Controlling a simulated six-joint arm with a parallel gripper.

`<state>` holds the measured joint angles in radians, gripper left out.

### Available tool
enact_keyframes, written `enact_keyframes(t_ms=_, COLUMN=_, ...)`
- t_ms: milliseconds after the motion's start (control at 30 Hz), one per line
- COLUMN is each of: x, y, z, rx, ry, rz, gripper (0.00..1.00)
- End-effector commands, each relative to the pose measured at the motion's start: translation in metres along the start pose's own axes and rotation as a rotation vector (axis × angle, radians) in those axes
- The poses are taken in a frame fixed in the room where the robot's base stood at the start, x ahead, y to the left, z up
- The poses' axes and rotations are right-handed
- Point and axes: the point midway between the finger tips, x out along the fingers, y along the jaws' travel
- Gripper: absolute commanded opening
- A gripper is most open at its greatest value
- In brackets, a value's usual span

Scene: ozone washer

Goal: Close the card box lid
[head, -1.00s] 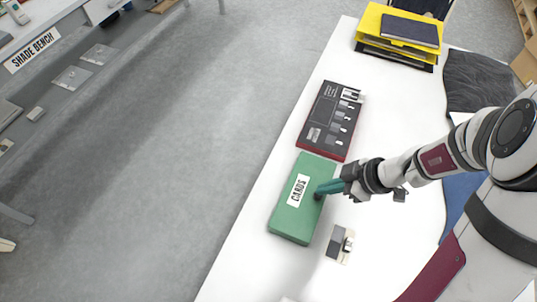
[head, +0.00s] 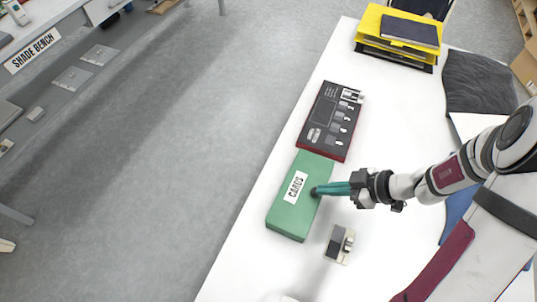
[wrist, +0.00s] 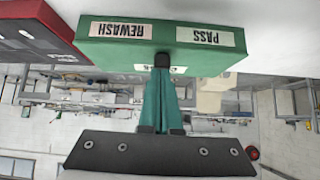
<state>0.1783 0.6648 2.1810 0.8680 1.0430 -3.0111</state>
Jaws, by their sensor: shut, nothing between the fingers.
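The green card box (head: 283,228) lies on the white table, and its lid (head: 314,170), with a white CARDS label, looks flat on top of it. I cannot tell whether a thin gap is left under the lid. My gripper (head: 315,191) is shut, its teal fingers together and empty, with the dark tips at the right long edge of the lid. In the wrist view the box (wrist: 163,30) shows upside down, with REWASH and PASS labels on its side. The fingertips (wrist: 162,61) overlap the lid edge there; contact is not clear.
A dark panel with a red edge (head: 330,122) lies just beyond the box. A small grey and cream device (head: 340,244) stands near the box's lower right. A yellow tray (head: 400,28) with a dark notebook sits at the far end. The table left of the box is narrow.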

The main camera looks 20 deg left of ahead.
Motion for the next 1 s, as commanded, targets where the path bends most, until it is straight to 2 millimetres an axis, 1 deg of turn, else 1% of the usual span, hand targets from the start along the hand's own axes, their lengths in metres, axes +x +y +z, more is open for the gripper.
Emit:
enact_keyframes(t_ms=33, x=0.008, y=-0.01, z=0.025, rx=-0.041, ry=-0.09, rz=-0.027, gripper=0.0)
enact_keyframes(t_ms=267, x=0.007, y=-0.009, z=0.024, rx=-0.04, ry=-0.089, rz=-0.027, gripper=0.0)
enact_keyframes(t_ms=367, x=0.002, y=-0.008, z=0.016, rx=-0.037, ry=-0.077, rz=-0.023, gripper=0.0)
enact_keyframes(t_ms=467, x=-0.009, y=-0.007, z=0.0, rx=-0.026, ry=-0.051, rz=-0.016, gripper=0.0)
enact_keyframes(t_ms=567, x=-0.025, y=-0.004, z=-0.024, rx=-0.009, ry=-0.011, rz=-0.006, gripper=0.0)
enact_keyframes(t_ms=600, x=-0.031, y=-0.003, z=-0.025, rx=0.0, ry=0.0, rz=-0.004, gripper=0.0)
enact_keyframes(t_ms=700, x=-0.046, y=-0.001, z=0.009, rx=0.006, ry=0.001, rz=-0.001, gripper=0.0)
enact_keyframes(t_ms=800, x=-0.058, y=0.001, z=0.033, rx=0.004, ry=0.001, rz=-0.001, gripper=0.0)
enact_keyframes(t_ms=900, x=-0.067, y=0.002, z=0.049, rx=0.003, ry=0.0, rz=-0.001, gripper=0.0)
enact_keyframes(t_ms=1000, x=-0.072, y=0.003, z=0.057, rx=0.003, ry=-0.002, rz=-0.003, gripper=0.0)
